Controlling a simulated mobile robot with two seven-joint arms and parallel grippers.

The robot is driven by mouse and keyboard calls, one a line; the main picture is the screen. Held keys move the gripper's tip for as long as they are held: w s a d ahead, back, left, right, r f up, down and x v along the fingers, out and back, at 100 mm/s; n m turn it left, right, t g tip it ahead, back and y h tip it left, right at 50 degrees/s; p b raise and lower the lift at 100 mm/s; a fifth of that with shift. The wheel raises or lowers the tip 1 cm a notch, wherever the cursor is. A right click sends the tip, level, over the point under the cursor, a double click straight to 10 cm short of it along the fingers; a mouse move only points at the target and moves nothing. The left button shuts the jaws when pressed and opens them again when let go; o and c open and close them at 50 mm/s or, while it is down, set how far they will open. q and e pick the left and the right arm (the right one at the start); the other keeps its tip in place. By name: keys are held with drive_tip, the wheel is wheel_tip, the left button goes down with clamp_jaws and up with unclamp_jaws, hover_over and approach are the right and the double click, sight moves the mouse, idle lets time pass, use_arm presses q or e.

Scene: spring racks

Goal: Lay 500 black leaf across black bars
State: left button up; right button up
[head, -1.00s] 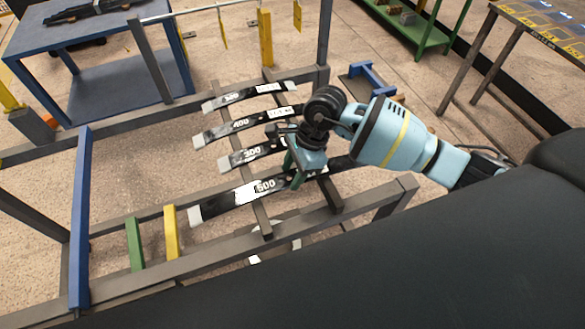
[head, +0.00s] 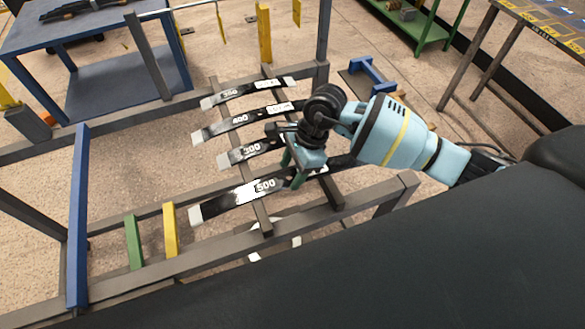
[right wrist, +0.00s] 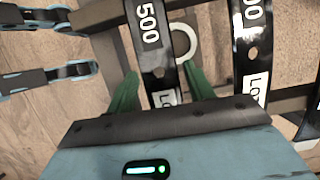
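The 500 black leaf (head: 240,193) is a curved dark strip with a pale left end and a white 500 label. It lies across the dark bars (head: 262,213) in front of the other leaves. In the right wrist view the 500 leaf (right wrist: 148,45) passes between the two green fingers. My right gripper (head: 292,171) is at the leaf's right part. Its fingers look open around the leaf, with narrow gaps at the sides in the wrist view (right wrist: 162,92). The leaf's right part is partly hidden by the gripper. My left gripper is not in view.
Leaves marked 300 (head: 250,150), 400 (head: 240,119) and 350 (head: 232,93) lie behind on the same bars. A blue table (head: 110,85) is at the back left.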

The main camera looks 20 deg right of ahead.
drive_tip(key=o, duration=0.3)
drive_tip(key=shift+s+d+f, duration=0.1)
drive_tip(key=shift+s+f, duration=0.05)
drive_tip(key=shift+f, duration=0.1)
drive_tip(key=shift+v, duration=4.05)
